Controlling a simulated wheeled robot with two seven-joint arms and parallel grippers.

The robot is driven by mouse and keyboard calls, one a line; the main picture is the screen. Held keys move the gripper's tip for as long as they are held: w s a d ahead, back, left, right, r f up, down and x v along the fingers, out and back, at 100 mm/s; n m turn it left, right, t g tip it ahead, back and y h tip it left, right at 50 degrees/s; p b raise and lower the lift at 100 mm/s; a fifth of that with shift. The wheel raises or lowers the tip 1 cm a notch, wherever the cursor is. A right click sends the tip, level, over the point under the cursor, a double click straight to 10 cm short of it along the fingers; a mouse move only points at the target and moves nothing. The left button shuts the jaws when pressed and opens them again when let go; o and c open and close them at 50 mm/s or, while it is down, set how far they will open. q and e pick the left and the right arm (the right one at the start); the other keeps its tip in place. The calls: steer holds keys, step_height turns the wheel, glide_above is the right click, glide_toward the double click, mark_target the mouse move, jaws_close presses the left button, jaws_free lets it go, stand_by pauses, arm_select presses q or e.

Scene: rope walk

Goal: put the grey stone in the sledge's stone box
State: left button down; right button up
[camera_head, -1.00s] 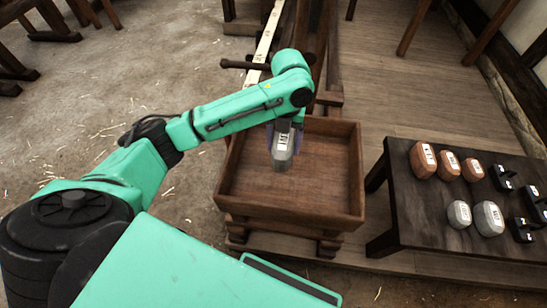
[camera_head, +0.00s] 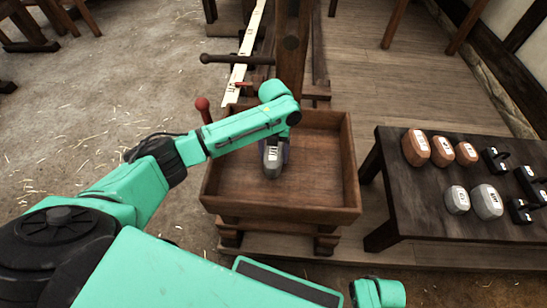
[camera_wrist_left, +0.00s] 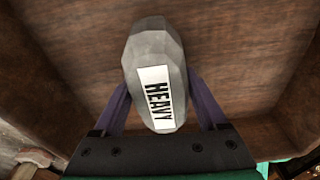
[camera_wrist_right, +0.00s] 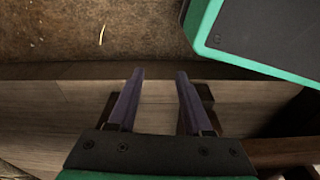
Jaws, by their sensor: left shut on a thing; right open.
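The grey stone (camera_head: 271,168) is held in my left gripper (camera_head: 274,148), inside the walls of the sledge's wooden stone box (camera_head: 318,180). In the left wrist view the stone (camera_wrist_left: 156,75) shows a white label reading HEAVY, with a purple finger on each side of it. The box's wooden floor (camera_wrist_left: 240,60) lies behind it. I cannot tell whether the stone touches the floor. My right gripper (camera_wrist_right: 157,88) is open and empty in the right wrist view, over a plank edge and floor.
A dark table (camera_head: 410,205) on the right bears brown stones (camera_head: 441,151), two more grey stones (camera_head: 486,201) and black weights (camera_head: 519,210). A red-knobbed lever (camera_head: 203,108) stands at the box's back left. A wooden post (camera_head: 292,40) rises behind the box.

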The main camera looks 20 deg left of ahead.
mark_target(274, 148)
arm_select(q)
steer(key=shift+f, duration=0.5)
arm_select(e)
steer(key=shift+w+a+r, duration=0.1)
steer(key=shift+w+r, duration=0.15)
steer(key=shift+r, duration=0.15)
arm_select(q)
steer(key=shift+f, duration=0.15)
jaws_free()
arm_select(e)
steer(key=shift+r, duration=0.1)
arm_select(q)
steer(key=r, duration=0.2)
steer(key=r+p, duration=0.1)
steer(key=r, duration=0.4)
steer(key=shift+w+r+p, duration=0.3)
steer(key=shift+w+r, duration=0.05)
steer(key=shift+w, duration=0.05)
arm_select(e)
steer(key=s+f, duration=0.2)
steer(key=shift+s+d+f, duration=0.2)
steer(key=shift+d+f, duration=0.1)
steer(key=shift+d, duration=0.05)
